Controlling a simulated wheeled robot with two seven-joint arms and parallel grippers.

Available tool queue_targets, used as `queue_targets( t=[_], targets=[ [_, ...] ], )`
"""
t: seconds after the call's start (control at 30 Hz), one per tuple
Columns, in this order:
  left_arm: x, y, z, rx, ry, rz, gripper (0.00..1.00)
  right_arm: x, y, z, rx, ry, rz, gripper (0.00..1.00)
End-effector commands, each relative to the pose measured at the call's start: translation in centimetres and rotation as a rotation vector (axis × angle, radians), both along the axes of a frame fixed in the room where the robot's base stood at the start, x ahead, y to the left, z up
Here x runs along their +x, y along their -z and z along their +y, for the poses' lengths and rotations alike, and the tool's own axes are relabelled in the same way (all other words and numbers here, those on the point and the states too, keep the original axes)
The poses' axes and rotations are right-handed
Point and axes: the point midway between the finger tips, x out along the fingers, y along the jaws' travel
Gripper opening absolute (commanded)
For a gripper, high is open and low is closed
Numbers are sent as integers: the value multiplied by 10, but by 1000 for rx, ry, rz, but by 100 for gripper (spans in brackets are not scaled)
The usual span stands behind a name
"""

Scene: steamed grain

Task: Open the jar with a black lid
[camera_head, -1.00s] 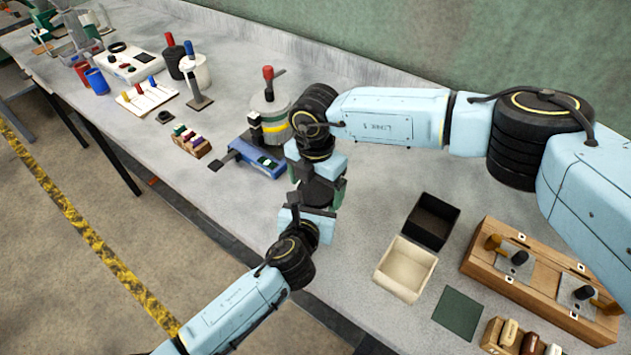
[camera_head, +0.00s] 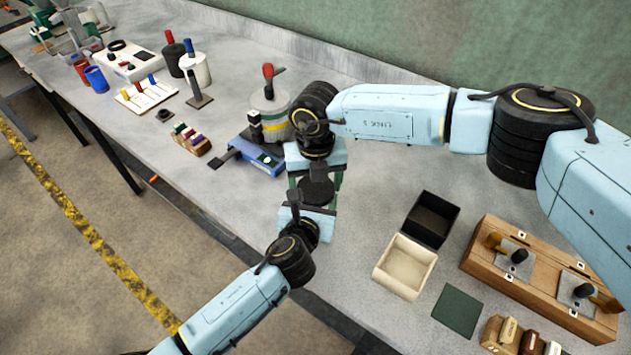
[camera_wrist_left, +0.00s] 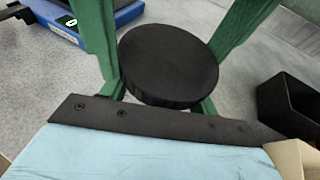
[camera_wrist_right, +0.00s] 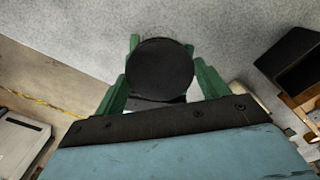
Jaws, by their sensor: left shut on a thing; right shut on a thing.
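A round black lid (camera_head: 317,191) faces up between my two grippers, which meet from opposite sides above the front of the bench. It also shows in the left wrist view (camera_wrist_left: 168,62) and the right wrist view (camera_wrist_right: 160,70). My right gripper (camera_head: 316,182) comes from behind, its green fingers on either side of the lid, shut on it. My left gripper (camera_head: 312,205) comes from the front and sits lower, its fingers going under the lid's edge. It is shut on the jar, whose body is mostly hidden below the lid. I cannot tell whether lid and body are apart.
A blue device (camera_head: 257,152) with a grey canister (camera_head: 270,108) stands left of the grippers. A black box (camera_head: 432,219), a cream box (camera_head: 405,265) and a wooden fixture (camera_head: 545,280) lie to the right. Open bench lies between the grippers and the boxes.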

Motion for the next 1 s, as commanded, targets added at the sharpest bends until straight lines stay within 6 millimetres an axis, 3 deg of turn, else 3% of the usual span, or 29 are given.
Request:
queue_targets(
  t=[0.4,0.43,0.6,1.0],
  targets=[
    [0,1,0,1,-1,1,0,1,0,0,-1,-86,-1,46],
    [0,1,0,1,-1,1,0,1,0,0,-1,-85,-1,74],
    [0,1,0,1,-1,1,0,1,0,0,0,-84,-1,95],
    [0,1,0,1,-1,1,0,1,-9,0,2,-84,-3,95]
  ],
)
